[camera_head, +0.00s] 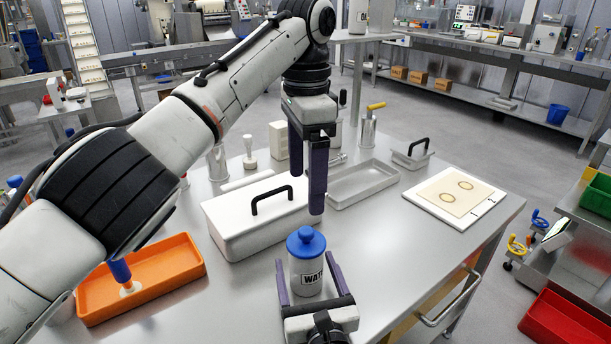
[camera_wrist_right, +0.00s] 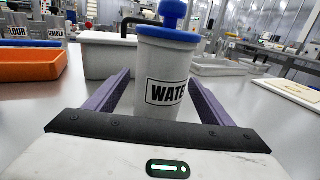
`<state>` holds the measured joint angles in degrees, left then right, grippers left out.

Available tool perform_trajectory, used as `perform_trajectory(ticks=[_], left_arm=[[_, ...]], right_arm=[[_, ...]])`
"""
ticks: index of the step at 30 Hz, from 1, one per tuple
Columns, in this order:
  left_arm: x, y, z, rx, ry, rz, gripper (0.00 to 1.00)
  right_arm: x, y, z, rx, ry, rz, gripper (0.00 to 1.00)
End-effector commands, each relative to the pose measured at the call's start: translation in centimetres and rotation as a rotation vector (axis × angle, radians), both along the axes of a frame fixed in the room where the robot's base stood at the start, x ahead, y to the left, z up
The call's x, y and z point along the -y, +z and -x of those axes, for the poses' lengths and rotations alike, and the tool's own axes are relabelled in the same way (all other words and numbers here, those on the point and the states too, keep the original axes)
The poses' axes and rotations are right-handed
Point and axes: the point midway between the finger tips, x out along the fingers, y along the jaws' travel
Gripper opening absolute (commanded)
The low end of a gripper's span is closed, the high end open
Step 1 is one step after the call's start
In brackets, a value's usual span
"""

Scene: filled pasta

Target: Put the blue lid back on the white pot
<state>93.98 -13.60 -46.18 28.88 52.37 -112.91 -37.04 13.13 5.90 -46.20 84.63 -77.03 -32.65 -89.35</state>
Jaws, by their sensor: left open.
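The white pot (camera_head: 307,277), labelled "WATE…", stands upright on the steel table; it also shows in the right wrist view (camera_wrist_right: 165,70). The blue lid (camera_head: 306,244), with a round knob, sits on top of the pot; in the right wrist view the lid (camera_wrist_right: 168,34) looks level on the rim. My left gripper (camera_head: 307,197) is open and empty, pointing down just above the lid's knob in the picture. My right gripper (camera_head: 311,270) is low at the table, open, its fingers on either side of the pot with a visible gap.
A white lidded box (camera_head: 255,233) with a black handle stands behind the pot. An orange tray (camera_head: 185,262) is at the left. A shallow grey tray (camera_head: 362,194) and a white board (camera_head: 430,204) lie farther back right. The table's right front is clear.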

Motion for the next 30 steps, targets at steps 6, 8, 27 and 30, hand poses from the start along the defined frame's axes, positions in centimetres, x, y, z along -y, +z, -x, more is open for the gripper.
perform_trajectory(ticks=[6, 8, 27, 30], left_arm=[[0.0, 0.0, 0.0, 0.0, 0.0, 0.0, 0.81], [0.0, 0.1, 0.0, 0.0, 0.0, 0.0, 0.81], [0.0, 0.1, 0.0, 0.0, 0.0, 0.0, 0.81], [0.0, 0.1, 0.0, 0.0, 0.0, 0.0, 0.81]], right_arm=[[0.1, 0.0, 0.3, -0.001, 0.0, 0.0, 0.75], [0.2, 0.0, 0.9, -0.001, 0.001, -0.001, 0.75], [2.2, 0.0, 10.0, 0.0, 0.0, 0.0, 0.75], [2.2, 0.0, 10.1, 0.0, 0.0, 0.0, 0.75]])
